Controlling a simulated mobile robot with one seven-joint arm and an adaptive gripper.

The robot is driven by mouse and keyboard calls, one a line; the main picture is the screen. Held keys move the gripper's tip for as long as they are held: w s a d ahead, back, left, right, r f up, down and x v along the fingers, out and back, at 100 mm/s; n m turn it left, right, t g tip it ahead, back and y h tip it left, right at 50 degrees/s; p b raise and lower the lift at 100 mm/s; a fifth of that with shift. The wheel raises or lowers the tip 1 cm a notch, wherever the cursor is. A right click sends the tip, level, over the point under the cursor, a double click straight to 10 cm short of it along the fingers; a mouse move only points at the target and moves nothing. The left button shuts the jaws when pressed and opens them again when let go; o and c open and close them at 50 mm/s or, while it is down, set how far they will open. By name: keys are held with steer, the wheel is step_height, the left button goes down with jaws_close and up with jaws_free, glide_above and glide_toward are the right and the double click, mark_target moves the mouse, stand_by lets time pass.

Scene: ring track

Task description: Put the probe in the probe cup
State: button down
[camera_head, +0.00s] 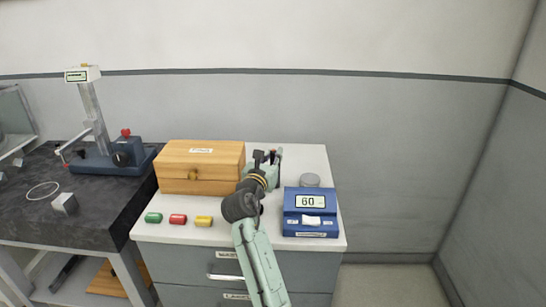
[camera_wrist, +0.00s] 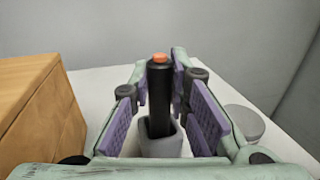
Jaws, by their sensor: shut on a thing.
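The probe (camera_wrist: 160,95) is a black rod with an orange top, upright in the middle of the wrist view. Its lower end is inside the mouth of a grey square cup (camera_wrist: 160,146), the probe cup; how deep it reaches is hidden. My gripper (camera_wrist: 159,82) has purple pads on both sides of the probe and is shut on it. In the head view my gripper (camera_head: 267,158) is at the back of the white cabinet top, beside the wooden box. The cup is hard to make out there behind my arm.
The wooden box (camera_head: 180,172) stands close on the left. A blue device (camera_head: 311,222) reading 60 and a round grey tin (camera_head: 309,180) are on the right. Green, red (camera_head: 178,219) and yellow cylinders lie in front. A dark bench (camera_head: 100,205) holds a measuring stand (camera_head: 92,120).

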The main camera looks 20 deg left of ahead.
steer(key=c, duration=1.5)
jaws_free()
steer(key=shift+c, duration=0.2)
steer(key=shift+s, duration=0.1)
